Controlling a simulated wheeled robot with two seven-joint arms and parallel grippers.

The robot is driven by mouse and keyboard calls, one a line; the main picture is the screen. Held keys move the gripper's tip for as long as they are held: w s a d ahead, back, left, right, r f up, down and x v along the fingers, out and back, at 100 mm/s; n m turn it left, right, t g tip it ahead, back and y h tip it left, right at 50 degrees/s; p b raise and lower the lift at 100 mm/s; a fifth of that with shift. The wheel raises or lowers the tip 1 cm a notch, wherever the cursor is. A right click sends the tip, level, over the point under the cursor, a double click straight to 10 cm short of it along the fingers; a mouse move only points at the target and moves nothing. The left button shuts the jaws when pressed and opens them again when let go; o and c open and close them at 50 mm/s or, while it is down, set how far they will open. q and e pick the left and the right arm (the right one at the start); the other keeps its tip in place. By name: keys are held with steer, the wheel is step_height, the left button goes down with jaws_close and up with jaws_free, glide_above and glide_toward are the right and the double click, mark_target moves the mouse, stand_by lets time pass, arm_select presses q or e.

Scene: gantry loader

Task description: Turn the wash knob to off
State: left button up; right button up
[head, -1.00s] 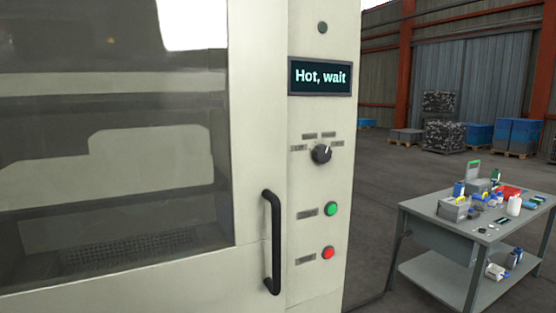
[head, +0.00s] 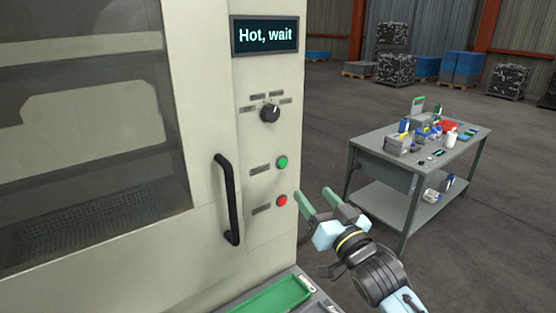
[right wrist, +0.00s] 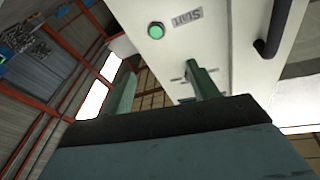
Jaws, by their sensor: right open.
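The wash knob (head: 270,113) is a dark round knob with a light pointer mark, on the machine's cream front panel below the display (head: 265,35), which reads "Hot, wait". Small label plates are set around the knob; their text is too small to read. My right gripper (head: 315,195) is open and empty, in front of the panel's right edge, below and to the right of the knob. In the right wrist view its two green fingers (right wrist: 163,82) stand apart with nothing between them. The knob cannot be made out there. My left gripper is not in view.
A green button (head: 282,162) and a red button (head: 281,201) sit below the knob. A black door handle (head: 227,200) stands out to their left. A green tray (head: 270,297) lies low in front. A cluttered grey workbench (head: 380,160) stands to the right.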

mark_target(273, 116)
step_height(273, 116, up, 9)
steer(key=a+n+y, duration=0.1)
steer(key=a+y, duration=0.1)
steer(key=y, duration=0.1)
steer(key=shift+t, duration=0.4)
steer(key=p+x, duration=0.1)
steer(key=x, duration=0.7)
steer(key=p+x, duration=0.1)
steer(key=x, duration=0.3)
steer(key=shift+a+r+p, duration=0.3)
steer(key=shift+a, duration=0.1)
steer(key=c, duration=1)
